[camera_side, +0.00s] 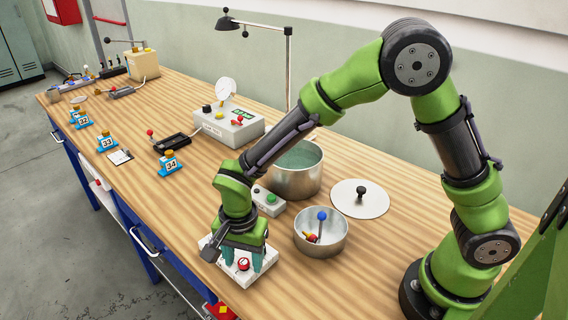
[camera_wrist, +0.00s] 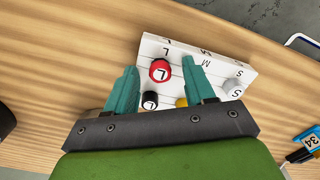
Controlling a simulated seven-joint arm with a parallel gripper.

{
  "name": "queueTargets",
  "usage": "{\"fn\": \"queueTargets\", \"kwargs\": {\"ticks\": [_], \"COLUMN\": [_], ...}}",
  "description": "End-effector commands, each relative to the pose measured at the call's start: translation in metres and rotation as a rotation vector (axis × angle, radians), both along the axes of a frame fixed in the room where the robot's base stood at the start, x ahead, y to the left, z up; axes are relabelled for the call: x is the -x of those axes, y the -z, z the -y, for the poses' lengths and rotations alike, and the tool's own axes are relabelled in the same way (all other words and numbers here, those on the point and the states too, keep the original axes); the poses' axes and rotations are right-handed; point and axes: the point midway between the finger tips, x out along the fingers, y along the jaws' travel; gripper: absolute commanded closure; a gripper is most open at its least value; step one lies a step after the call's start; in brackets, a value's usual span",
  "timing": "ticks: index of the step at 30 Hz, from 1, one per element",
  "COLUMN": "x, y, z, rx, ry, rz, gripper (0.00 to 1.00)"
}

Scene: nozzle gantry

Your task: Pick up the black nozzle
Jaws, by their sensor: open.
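A white block (camera_wrist: 222,60) marked with letters L, M and S lies under my gripper; it also shows in the side view (camera_side: 222,272). The black nozzle (camera_wrist: 150,100), marked L, is at the lower edge of the wrist view's scene, partly hidden by my gripper's dark mount. A red nozzle (camera_wrist: 159,71), also marked L, appears between my two teal fingers; it shows in the side view (camera_side: 243,264). My gripper (camera_wrist: 160,63) is open over the block, with nothing held. I cannot tell how high the fingertips are. The black nozzle is not visible in the side view.
In the side view a metal bowl (camera_side: 321,245), a large pot (camera_side: 296,182) and a button box (camera_side: 265,202) stand close by. The table's front edge is near the block.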

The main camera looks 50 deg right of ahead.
Motion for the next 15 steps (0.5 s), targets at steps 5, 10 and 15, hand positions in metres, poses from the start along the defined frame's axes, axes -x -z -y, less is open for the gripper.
{"fn": "queueTargets", "kwargs": {"ticks": [5, 10, 15], "x": [-0.0002, -0.0002, -0.0002], "y": [0.0006, 0.0004, 0.0002], "z": [-0.0002, -0.0002, -0.0002], "rx": [0.0, 0.0, 0.0], "ry": [0.0, 0.0, 0.0], "rz": [0.001, 0.001, 0.001], "gripper": [0.46, 0.66, 0.92]}}
